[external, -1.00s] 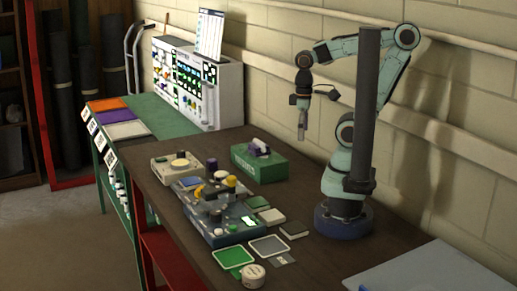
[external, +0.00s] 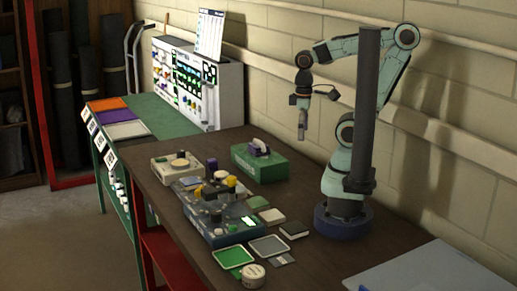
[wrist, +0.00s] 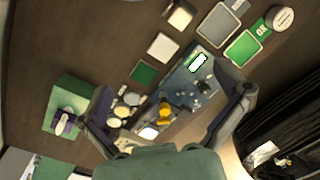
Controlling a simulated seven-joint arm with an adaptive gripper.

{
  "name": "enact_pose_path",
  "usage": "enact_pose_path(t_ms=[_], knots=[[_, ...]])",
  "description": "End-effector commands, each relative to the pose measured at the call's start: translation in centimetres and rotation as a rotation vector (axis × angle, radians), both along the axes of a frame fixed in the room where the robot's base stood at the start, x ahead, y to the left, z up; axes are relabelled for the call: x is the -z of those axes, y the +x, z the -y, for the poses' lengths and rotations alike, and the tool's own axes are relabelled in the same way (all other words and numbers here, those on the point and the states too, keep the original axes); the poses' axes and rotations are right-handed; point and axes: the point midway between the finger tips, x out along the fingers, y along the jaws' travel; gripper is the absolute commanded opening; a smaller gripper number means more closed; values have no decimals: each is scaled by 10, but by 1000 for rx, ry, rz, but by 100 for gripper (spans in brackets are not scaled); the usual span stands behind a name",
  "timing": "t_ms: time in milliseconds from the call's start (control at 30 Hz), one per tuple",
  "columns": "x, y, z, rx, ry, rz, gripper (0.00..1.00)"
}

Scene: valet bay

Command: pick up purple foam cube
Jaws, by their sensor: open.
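A green box (external: 260,163) stands on the brown table near the wall, with a small purple item (external: 258,150) and something pale at its top. I cannot tell whether the purple item is the foam cube. The green box (wrist: 66,101) and purple item (wrist: 66,125) also show at the left of the wrist view. A dark purple upright piece (external: 212,164) stands beside the grey tray in the external view. My gripper (external: 302,134) hangs high above the table, apart from everything. Its fingers (wrist: 176,93) are spread, open and empty, in the wrist view.
A grey-blue tray (external: 228,238) crowded with small parts, some yellow, sits mid-table. A beige device (external: 176,172), flat green and grey pads, and a round white tin (external: 253,276) lie around it. A dark post (external: 364,110) rises in front of my arm.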

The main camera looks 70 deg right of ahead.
Motion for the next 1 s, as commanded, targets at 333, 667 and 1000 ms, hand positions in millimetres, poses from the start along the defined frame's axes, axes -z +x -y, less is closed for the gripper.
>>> enact_pose_path(t_ms=[333,667,1000], knots=[[0,0,0,0,0,0,99],[0,0,0,0,0,0,67],[0,10,0,32,1,48,67]])
